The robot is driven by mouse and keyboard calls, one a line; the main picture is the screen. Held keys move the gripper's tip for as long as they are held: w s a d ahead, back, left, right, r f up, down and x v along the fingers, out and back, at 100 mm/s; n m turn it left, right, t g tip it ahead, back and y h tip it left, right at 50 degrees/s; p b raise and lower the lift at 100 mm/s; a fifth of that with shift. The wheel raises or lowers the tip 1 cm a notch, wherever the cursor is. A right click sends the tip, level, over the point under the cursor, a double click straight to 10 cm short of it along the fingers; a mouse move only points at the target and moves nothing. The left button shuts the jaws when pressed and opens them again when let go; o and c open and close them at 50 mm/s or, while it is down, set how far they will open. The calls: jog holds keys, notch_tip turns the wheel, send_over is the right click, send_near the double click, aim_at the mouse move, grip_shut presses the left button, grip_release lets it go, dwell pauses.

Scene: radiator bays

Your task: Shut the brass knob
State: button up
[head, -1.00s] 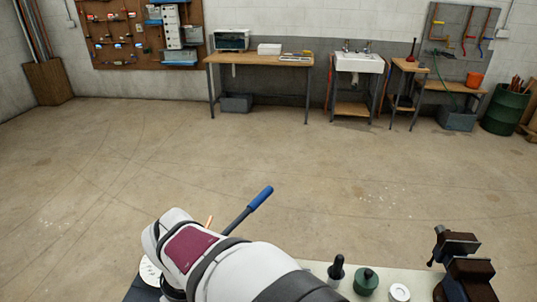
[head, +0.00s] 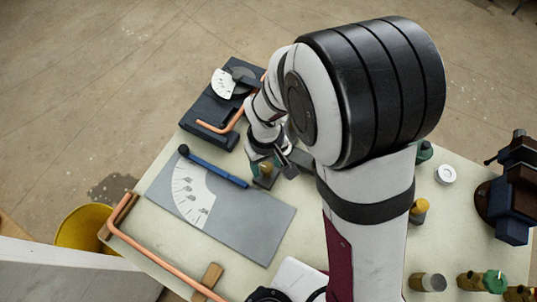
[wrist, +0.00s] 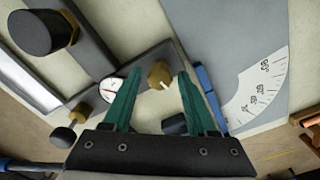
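A small brass knob (wrist: 159,74) with a pale pointer mark shows in the wrist view, on a grey bar. In the head view a brass knob (head: 265,174) shows just under my gripper (head: 261,163), partly hidden by it. My gripper (wrist: 160,78) has two green fingers standing apart, one on each side of the knob in the picture. It looks open, with a gap on both sides of the knob. I cannot tell how far the fingertips are above the knob. A white dial with a red mark (wrist: 111,89) sits beside the knob on the bar.
A black-topped brass knob (wrist: 45,32) and a smaller one (wrist: 80,113) stand nearby. A blue-handled tool (head: 215,168) lies on a grey plate (head: 245,233). A copper pipe (head: 160,262), a dark bender (head: 212,110) and a vise (head: 512,195) occupy the bench edges.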

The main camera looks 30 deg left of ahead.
grip_shut()
jog(key=m, duration=0.4)
jog(key=shift+m, duration=0.3)
jog(key=m, duration=0.5)
jog(key=shift+m, duration=0.3)
jog(key=m, duration=0.9)
jog(key=shift+m, duration=0.5)
jog(key=shift+o, duration=1.2)
grip_release()
